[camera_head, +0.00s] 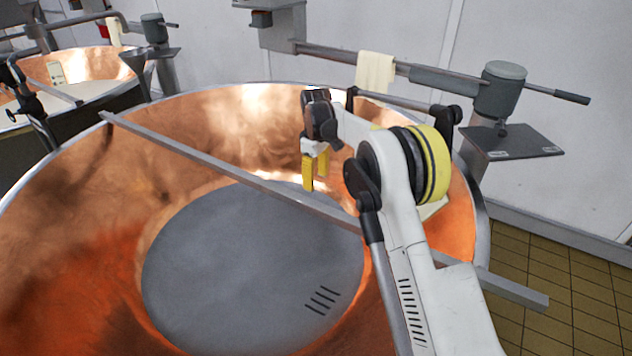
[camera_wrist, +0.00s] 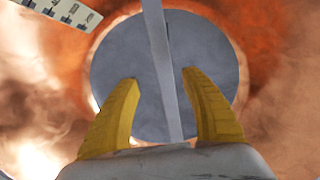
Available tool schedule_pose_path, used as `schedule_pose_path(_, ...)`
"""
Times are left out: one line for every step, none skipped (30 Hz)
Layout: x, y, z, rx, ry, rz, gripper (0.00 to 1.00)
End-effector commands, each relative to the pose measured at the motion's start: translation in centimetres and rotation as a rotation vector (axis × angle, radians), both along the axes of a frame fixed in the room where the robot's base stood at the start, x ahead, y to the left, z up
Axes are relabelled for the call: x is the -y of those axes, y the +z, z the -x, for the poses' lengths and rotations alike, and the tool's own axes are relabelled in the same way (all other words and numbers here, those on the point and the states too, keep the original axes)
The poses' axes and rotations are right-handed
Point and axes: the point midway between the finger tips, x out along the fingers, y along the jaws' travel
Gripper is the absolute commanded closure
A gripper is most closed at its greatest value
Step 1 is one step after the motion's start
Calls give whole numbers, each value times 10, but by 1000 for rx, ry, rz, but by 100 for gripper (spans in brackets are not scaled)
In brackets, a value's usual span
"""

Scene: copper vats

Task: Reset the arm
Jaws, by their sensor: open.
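My gripper (camera_head: 314,172) is over the large copper vat (camera_head: 70,215), near its far side, with its yellow fingers pointing down. In the wrist view my gripper (camera_wrist: 160,90) has its two yellow fingers spread apart, with nothing held between them. Below the fingers are the vat's grey round bottom (camera_wrist: 110,65) and a metal bar (camera_wrist: 163,60) that runs between the fingers in the picture. My white arm reaches in from the lower right of the head view and hides part of the vat's right side.
The metal bar (camera_head: 190,152) crosses the vat from rim to rim. A pale cloth (camera_head: 375,72) hangs on a rail behind the vat. A grey motor (camera_head: 500,90) and a flat dark plate (camera_head: 512,142) stand at the right. A second copper vat (camera_head: 85,68) is at the upper left.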

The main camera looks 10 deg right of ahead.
Motion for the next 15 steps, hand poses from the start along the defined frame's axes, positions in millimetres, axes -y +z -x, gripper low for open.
schedule_pose_path(0, 0, 0, 0, 0, 0, 46)
schedule_pose_path(0, 0, 0, 0, 0, 0, 46)
schedule_pose_path(0, 0, 0, 0, 0, 0, 46)
schedule_pose_path(0, 0, 0, 0, 0, 0, 46)
schedule_pose_path(0, 0, 0, 0, 0, 0, 46)
schedule_pose_path(0, 1, 0, 1, -1, 0, 46)
schedule_pose_path(1, 3, 1, 3, -4, 0, 46)
schedule_pose_path(1, 6, 2, 6, -8, -1, 46)
schedule_pose_path(3, 13, 4, 11, -17, -1, 46)
schedule_pose_path(4, 19, 7, 18, -27, -3, 46)
schedule_pose_path(6, 27, 10, 26, -40, -4, 46)
schedule_pose_path(9, 40, 15, 41, -59, -7, 46)
schedule_pose_path(12, 51, 20, 51, -78, -9, 46)
schedule_pose_path(15, 62, 25, 64, -96, -11, 46)
schedule_pose_path(18, 78, 34, 83, -124, -15, 46)
